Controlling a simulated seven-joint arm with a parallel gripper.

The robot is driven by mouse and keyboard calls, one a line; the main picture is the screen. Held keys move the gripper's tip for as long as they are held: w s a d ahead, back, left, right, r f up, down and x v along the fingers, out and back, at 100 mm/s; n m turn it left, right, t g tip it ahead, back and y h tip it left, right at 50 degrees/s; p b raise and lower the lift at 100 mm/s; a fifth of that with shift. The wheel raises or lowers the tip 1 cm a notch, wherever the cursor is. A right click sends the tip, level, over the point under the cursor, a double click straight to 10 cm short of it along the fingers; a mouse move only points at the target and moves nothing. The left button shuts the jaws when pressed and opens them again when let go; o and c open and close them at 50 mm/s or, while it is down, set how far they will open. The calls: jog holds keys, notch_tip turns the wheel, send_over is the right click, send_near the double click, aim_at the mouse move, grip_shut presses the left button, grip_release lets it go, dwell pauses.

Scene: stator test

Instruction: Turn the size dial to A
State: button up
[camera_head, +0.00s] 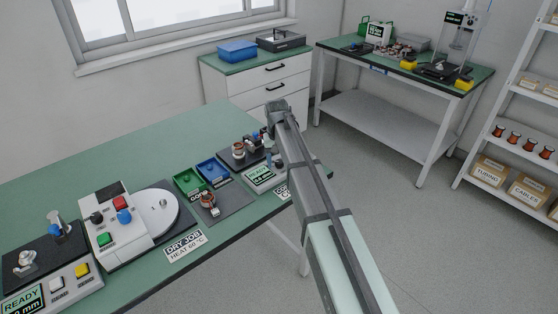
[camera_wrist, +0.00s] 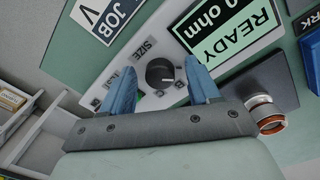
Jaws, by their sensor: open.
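The size dial (camera_wrist: 160,73) is a round black knob on a pale panel, with a SIZE label (camera_wrist: 133,50) and small letters around it. My gripper (camera_wrist: 163,72) is open, its two blue fingers on either side of the dial. I cannot tell whether they touch it. A small pale mark shows near the knob's lower right, but its exact setting is too small to read surely. In the head view my gripper (camera_head: 270,142) is over the far end of the green bench, above the tester (camera_head: 262,178) with a green READY display.
Green (camera_head: 188,181) and blue (camera_head: 212,170) bins stand left of the tester. A JOB sign (camera_wrist: 108,15) lies by the panel. The floor beyond the bench edge is clear.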

aim_at(278, 162)
jog(key=shift+r, duration=0.1)
notch_tip(278, 162, up, 14)
jog(key=shift+a, duration=0.2)
dwell(0.5)
jog(key=shift+f, duration=0.2)
